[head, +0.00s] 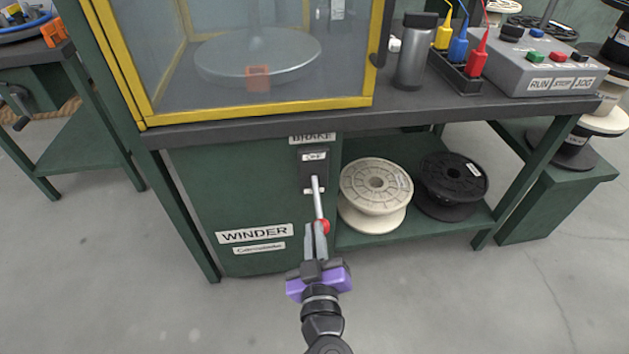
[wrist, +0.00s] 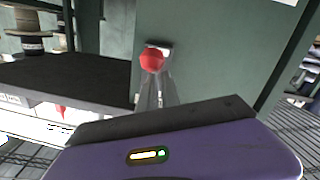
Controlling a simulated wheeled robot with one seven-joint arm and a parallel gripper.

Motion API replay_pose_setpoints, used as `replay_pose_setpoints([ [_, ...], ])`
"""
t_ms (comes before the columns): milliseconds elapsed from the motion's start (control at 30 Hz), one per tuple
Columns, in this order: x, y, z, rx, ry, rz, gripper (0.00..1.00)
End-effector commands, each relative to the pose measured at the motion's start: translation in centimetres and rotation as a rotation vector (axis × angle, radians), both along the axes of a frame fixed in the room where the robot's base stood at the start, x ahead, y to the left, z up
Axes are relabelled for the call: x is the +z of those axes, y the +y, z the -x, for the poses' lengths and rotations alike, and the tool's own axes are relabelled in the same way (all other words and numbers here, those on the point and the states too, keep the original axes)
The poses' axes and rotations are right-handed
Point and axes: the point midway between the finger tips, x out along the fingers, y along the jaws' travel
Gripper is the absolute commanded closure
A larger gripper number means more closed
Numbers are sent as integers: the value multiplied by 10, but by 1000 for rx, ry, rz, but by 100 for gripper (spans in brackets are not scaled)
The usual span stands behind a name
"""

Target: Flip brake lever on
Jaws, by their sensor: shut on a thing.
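The brake lever (head: 318,197) is a pale metal rod with a red knob at its end. It points down from a dark switch plate (head: 312,168) under the BRAKE label, on the green front panel of the winder. A small label on the plate appears to read OFF. My gripper (head: 316,232) is shut on the lever at its red knob (head: 324,226). In the wrist view the red knob (wrist: 151,60) sits at the fingertips of my gripper (wrist: 155,82). The fingers hide part of the knob in the head view.
Above the panel is a yellow-framed glass enclosure (head: 250,110). A cream spool (head: 376,185) and a black spool (head: 453,180) stand on the shelf right of the panel. A grey control box (head: 540,70) is on the bench top. The floor in front is clear.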

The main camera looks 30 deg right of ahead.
Motion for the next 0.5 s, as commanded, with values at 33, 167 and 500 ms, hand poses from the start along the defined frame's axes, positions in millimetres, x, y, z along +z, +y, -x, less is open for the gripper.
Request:
replay_pose_setpoints([
  [33, -13, -8, 2, -19, 22, -4, 100],
  [167, -13, -9, 2, -21, 23, -4, 100],
  [500, -9, 4, 29, -14, 21, -2, 100],
])
